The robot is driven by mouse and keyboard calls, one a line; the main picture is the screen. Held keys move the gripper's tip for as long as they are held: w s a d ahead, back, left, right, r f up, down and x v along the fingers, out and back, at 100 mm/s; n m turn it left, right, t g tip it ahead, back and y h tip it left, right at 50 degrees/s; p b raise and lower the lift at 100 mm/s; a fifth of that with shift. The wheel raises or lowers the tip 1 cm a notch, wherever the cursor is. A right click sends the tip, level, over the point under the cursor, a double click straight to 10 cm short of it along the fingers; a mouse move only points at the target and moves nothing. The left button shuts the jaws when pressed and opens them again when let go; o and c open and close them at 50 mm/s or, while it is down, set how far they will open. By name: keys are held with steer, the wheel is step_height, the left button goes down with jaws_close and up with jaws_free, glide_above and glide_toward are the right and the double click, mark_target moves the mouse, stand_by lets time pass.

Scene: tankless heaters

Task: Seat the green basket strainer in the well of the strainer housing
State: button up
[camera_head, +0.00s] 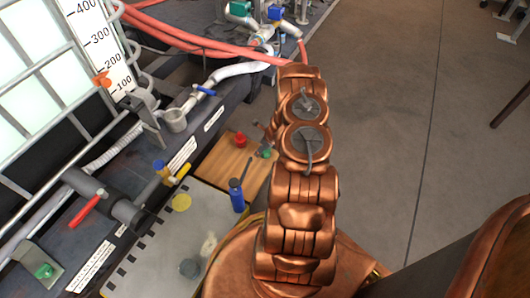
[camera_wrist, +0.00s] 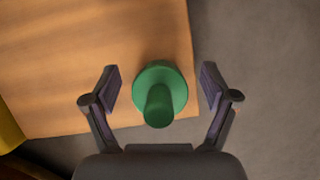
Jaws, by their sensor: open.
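The green basket strainer (camera_wrist: 160,88) stands near the edge of the wooden board (camera_wrist: 90,60) in the wrist view, its round knob or handle toward the camera. My gripper (camera_wrist: 162,86) is open, with one finger on each side of the strainer and a visible gap on both sides. In the head view the strainer (camera_head: 265,153) shows as a small green spot beside my arm, partly hidden by it. An open grey cup-like fitting (camera_head: 174,120) on the pipe line at left may be the strainer housing; its inside is too small to make out.
A red knobbed piece (camera_head: 240,140) sits on the board. Pipes with a red-handled valve (camera_head: 87,210) and a caged tank (camera_head: 30,70) line the left.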

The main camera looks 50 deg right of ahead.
steer(key=shift+c, duration=0.4)
steer(key=c, duration=1.2)
steer(key=shift+r, duration=0.1)
steer(key=shift+r+p, duration=0.35)
steer(key=shift+r, duration=0.3)
step_height(320, 180, up, 2)
steer(key=shift+r+p, duration=0.25)
steer(key=shift+p, duration=0.35)
steer(key=s, duration=0.2)
steer(key=s+a, duration=0.1)
steer(key=s, duration=0.1)
steer(key=s+a, duration=0.1)
steer(key=s, duration=0.1)
steer(key=shift+s+b, duration=0.15)
steer(key=shift+b, duration=0.25)
steer(key=shift+s+a+r+b, duration=0.25)
steer(key=shift+s+a, duration=0.2)
steer(key=shift+s, duration=1.05)
steer(key=shift+s+a+r+b, duration=0.15)
steer(key=shift+s+a, duration=0.25)
steer(key=shift+s, duration=1.15)
steer(key=shift+s+a+r+b, duration=0.15)
steer(key=shift+s+a+b, duration=0.25)
steer(key=shift+s, duration=1.1)
